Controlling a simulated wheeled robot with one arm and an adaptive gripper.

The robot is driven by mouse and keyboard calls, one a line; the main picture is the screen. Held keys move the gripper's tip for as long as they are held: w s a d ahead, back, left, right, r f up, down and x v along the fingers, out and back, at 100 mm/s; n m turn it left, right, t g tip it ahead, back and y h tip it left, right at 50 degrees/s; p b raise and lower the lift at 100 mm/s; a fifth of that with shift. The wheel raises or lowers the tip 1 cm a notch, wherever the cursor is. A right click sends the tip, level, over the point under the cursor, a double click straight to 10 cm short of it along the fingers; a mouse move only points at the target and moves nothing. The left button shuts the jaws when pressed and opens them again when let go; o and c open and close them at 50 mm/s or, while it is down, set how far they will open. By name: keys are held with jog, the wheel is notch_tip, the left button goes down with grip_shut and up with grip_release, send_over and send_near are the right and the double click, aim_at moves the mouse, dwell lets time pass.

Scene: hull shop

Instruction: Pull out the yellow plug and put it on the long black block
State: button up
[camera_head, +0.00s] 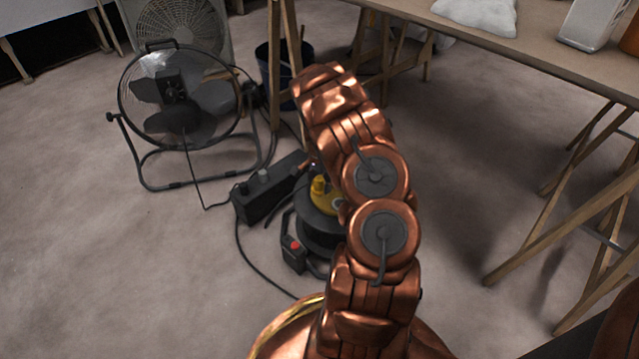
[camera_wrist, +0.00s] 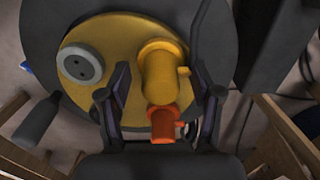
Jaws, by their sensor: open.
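The yellow plug (camera_wrist: 158,80) stands in the yellow face (camera_wrist: 113,42) of a black cable reel in the wrist view. My gripper (camera_wrist: 163,85) is open, with one finger on each side of the plug and a gap to each. An orange plug or part (camera_wrist: 164,122) sits just below the yellow plug, close to my palm. The long black block (camera_head: 268,187) lies on the floor left of and behind the reel, with a grey plug-like piece (camera_head: 263,175) on it.
A grey socket (camera_wrist: 83,65) is on the reel's face. A floor fan (camera_head: 178,95) stands at the back left, with cables on the floor. A wooden table (camera_head: 560,45) on trestles stands at the right, and a dark bucket (camera_head: 268,75) stands behind.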

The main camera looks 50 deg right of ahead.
aim_at(319, 178)
jog(key=shift+c, duration=0.3)
dwell(0.5)
grip_shut()
dwell(0.4)
jog(key=shift+r, duration=0.1)
jog(key=shift+r+p, duration=1.15)
jog(key=shift+r, duration=1.75)
